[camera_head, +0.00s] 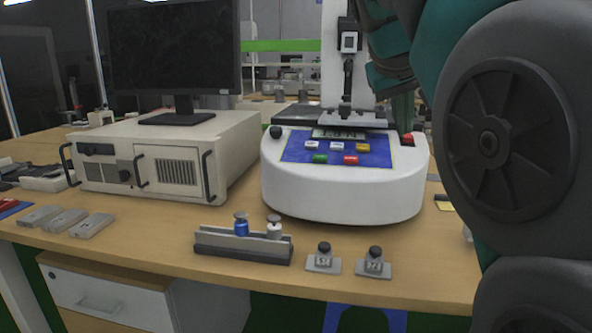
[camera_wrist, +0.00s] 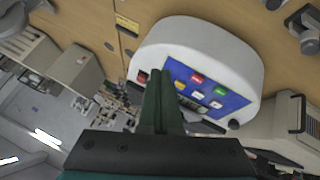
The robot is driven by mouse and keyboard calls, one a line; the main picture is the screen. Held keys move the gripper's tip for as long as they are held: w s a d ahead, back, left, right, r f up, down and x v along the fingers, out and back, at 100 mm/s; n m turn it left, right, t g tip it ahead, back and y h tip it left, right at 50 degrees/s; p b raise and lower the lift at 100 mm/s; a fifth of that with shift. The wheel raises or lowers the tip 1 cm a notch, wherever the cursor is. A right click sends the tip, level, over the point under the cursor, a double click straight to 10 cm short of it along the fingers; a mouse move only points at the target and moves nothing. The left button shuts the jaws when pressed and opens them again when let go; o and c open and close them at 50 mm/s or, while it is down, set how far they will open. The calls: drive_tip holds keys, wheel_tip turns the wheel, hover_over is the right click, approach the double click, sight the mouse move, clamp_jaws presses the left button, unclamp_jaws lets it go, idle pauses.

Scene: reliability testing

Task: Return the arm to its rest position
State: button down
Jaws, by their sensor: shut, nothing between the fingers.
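My gripper (camera_wrist: 157,75) is shut and empty in the wrist view, its dark green fingers pressed together in front of the white test machine (camera_wrist: 228,48). In the head view my arm (camera_head: 440,60) fills the right side, and the green fingers (camera_head: 403,112) hang at the machine's right rear, near its red button (camera_head: 407,139). I cannot tell whether they touch the machine. The white machine (camera_head: 340,195) has a blue panel with several coloured buttons and a small display.
A beige computer case (camera_head: 150,165) with a monitor (camera_head: 172,48) stands left of the machine on the wooden table (camera_head: 150,240). A grey rack (camera_head: 243,246) with a blue and a white weight, and two tagged dark-knobbed pieces (camera_head: 323,258), lie in front. Grey blocks (camera_head: 65,220) lie at left.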

drive_tip(key=s+f+g, duration=0.1)
drive_tip(key=s+f, duration=0.3)
drive_tip(key=f, duration=0.4)
drive_tip(key=s+d+f+g+y, duration=0.1)
drive_tip(key=s+f, duration=0.3)
drive_tip(key=f, duration=0.4)
drive_tip(key=s+f+g+y, duration=0.1)
drive_tip(key=s+f+g, duration=0.2)
drive_tip(key=f, duration=0.5)
drive_tip(key=shift+s+d+f, duration=0.2)
drive_tip(key=shift+s+f, duration=0.1)
drive_tip(key=shift+s, duration=0.1)
drive_tip(key=s+a+f+g+y, duration=0.2)
drive_tip(key=s+a+f+g, duration=0.1)
drive_tip(key=s+f, duration=1.3)
drive_tip(key=shift+s+f+m+g, duration=0.25)
drive_tip(key=shift+s+m+g, duration=0.2)
drive_tip(key=shift+s, duration=0.2)
drive_tip(key=shift+a, duration=0.1)
